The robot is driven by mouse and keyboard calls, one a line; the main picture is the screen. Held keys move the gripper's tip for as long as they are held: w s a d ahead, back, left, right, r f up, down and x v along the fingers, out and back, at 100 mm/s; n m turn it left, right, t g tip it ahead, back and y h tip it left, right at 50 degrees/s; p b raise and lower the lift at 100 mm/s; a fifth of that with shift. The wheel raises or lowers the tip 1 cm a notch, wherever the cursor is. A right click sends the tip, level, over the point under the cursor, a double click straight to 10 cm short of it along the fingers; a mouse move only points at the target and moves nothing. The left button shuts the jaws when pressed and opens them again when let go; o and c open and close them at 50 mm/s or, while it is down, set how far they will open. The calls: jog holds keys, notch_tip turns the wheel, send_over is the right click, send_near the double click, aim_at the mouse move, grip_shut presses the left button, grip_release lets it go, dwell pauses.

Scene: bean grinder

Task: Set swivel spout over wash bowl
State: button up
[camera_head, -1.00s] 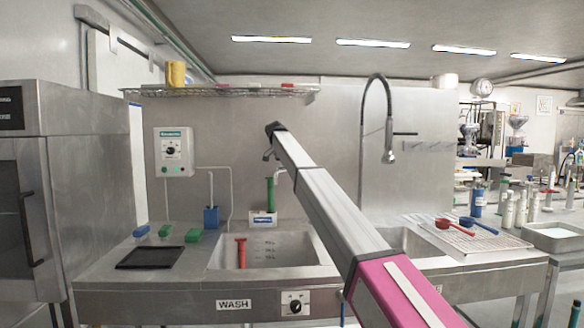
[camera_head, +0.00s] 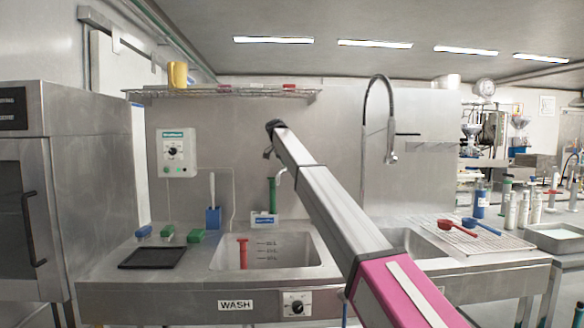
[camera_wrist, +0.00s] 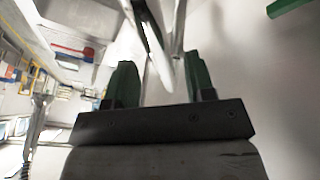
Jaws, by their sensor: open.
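The wash bowl (camera_head: 300,252) is the left steel basin, above a WASH label. Behind it stands a green upright part (camera_head: 272,190) on a white base with a blue label. A pale curved pipe (camera_head: 283,172), apparently the swivel spout, shows beside its top; my arm partly hides it. My gripper (camera_head: 268,150) is small and dark above the bowl's back edge. In the wrist view my gripper (camera_wrist: 160,80) has two green fingers apart. A shiny metal pipe (camera_wrist: 150,45) runs toward the gap between them; I cannot tell whether it touches.
A red object (camera_head: 242,252) stands in the wash bowl. A second basin (camera_head: 425,245) lies right, with a tall hose tap (camera_head: 388,120) behind it. A wire shelf (camera_head: 225,91) hangs above. A control box (camera_head: 176,152) is on the wall. A black tray (camera_head: 152,257) lies left.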

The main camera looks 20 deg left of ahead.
jog(key=v, duration=0.9)
